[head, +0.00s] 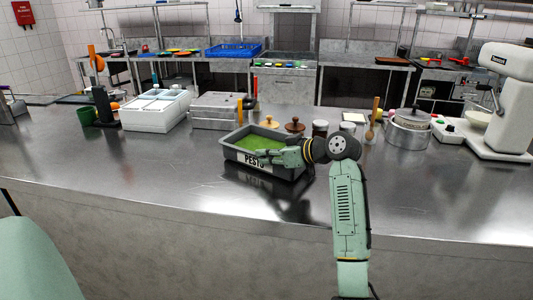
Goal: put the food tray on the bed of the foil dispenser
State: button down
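A grey tray (232,153) labelled PESTO, with green food in it, sits on the steel counter near the middle of the head view. My gripper (262,157) reaches in from the right, its fingers over the tray's near right side. I cannot tell whether it touches the tray or whether the fingers are open or shut. A low steel box (214,122) stands behind the tray to the left, and a white unit with lidded sections (157,118) stands farther left. I cannot tell for certain which is the foil dispenser.
Lidded jars (294,125) stand just behind the tray. A steel pot (408,135) and a white mixer (508,100) stand at right. A green container (88,116) is at far left. The counter's front left (130,175) is clear.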

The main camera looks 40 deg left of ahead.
jog(key=shift+f, duration=0.1)
jog(key=shift+f, duration=0.1)
jog(key=shift+f, duration=0.15)
jog(key=c, duration=1.8)
grip_release()
